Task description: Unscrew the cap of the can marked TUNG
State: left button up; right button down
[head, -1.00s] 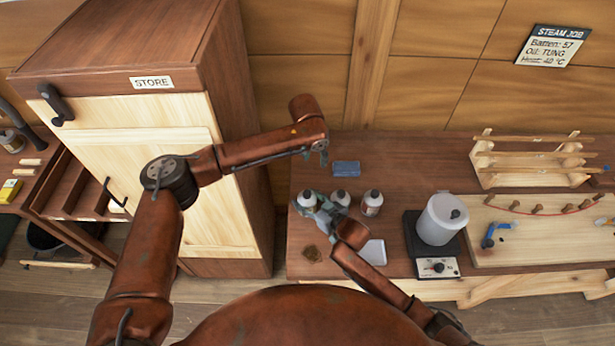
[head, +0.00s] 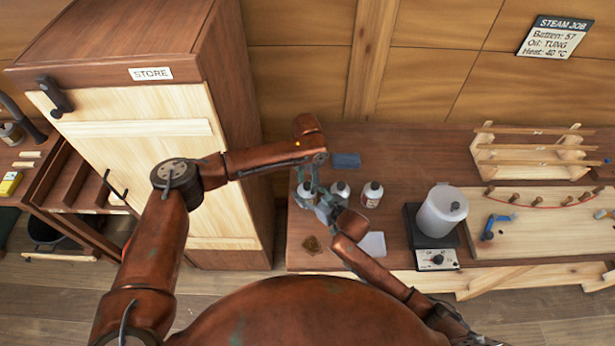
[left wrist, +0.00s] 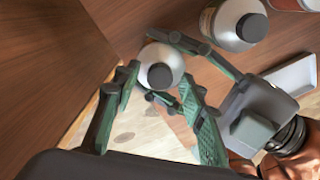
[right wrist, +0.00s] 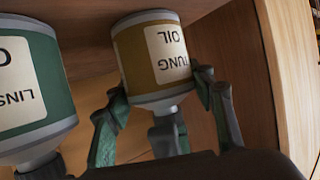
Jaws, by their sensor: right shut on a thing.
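The can marked TUNG (right wrist: 150,60) has a gold band and a white label in the right wrist view. It stands on the bench, leftmost of three cans (head: 305,190) in the head view. My right gripper (head: 322,203) is shut around its body; its fingers (right wrist: 165,98) show on both sides of the can. The can's dark cap (left wrist: 160,76) is uncovered in the left wrist view. My left gripper (head: 312,178) is above the can, open, with its fingers (left wrist: 157,84) on either side of the cap. I cannot tell whether they touch it.
A green-banded can marked LINS (right wrist: 30,90) stands close beside, also in the head view (head: 340,193), with a third can (head: 371,195) further right. A blue block (head: 346,161) lies behind, a pale tray (head: 372,245) in front. A white pot (head: 440,212) is further right.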

pick_arm(q)
jog(key=shift+f, duration=0.15)
pick_arm(e)
jog(key=shift+r, duration=0.1)
pick_arm(q)
jog(key=shift+c, duration=0.3)
grip_shut()
